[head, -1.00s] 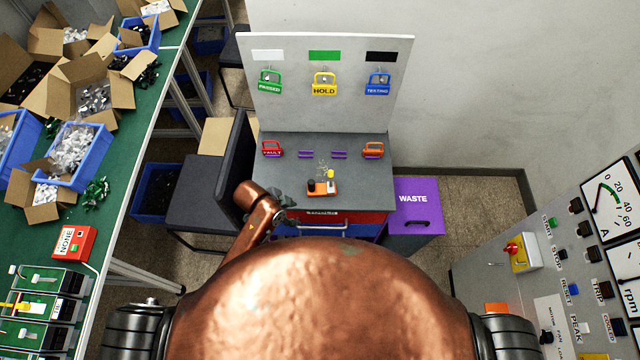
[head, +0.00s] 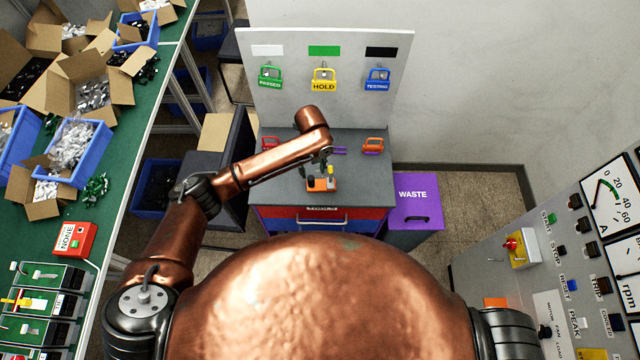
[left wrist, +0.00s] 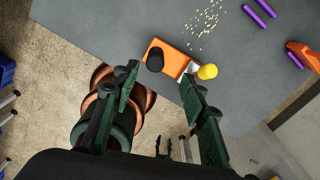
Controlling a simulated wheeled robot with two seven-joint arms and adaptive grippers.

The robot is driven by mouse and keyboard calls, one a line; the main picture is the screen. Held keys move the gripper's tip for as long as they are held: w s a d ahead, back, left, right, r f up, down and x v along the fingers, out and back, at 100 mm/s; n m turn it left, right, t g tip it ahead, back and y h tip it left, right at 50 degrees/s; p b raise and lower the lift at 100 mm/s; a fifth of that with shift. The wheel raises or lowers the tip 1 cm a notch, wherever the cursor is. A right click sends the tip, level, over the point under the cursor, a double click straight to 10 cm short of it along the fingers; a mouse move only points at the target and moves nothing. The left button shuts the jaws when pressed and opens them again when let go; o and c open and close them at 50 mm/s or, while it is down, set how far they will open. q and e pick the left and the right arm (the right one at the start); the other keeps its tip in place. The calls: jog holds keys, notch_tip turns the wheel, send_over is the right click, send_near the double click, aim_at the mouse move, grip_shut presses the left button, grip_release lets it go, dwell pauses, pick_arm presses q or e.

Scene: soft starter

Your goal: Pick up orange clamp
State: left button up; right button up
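An orange block (head: 322,185) with a black knob and a yellow-tipped end lies near the front of the grey bench top. It also shows in the left wrist view (left wrist: 179,57), just beyond the fingertips. A separate orange handle-shaped piece (head: 373,146) stands at the bench's right side; part of it shows at the wrist view's right edge (left wrist: 304,56). I cannot tell from looks alone which is called the clamp. My left gripper (head: 316,169) is open and empty, its fingers (left wrist: 159,76) spread above the block's near side. My right gripper is out of view.
The grey bench top (head: 360,190) also holds purple bars (head: 339,151), small pale bits (left wrist: 207,28) and a red tag (head: 270,143). Green, yellow and blue tags hang on the back panel (head: 345,50). A purple waste bin (head: 414,208) stands right of the bench.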

aim_at(311, 178)
pick_arm(q)
jog(key=f, duration=0.2)
jog(key=f+p, duration=0.1)
jog(key=f, duration=0.4)
jog(key=shift+s+a+p, duration=0.2)
jog(key=shift+a+p, duration=0.15)
jog(key=shift+p, duration=0.05)
jog(key=shift+f, duration=0.3)
grip_shut()
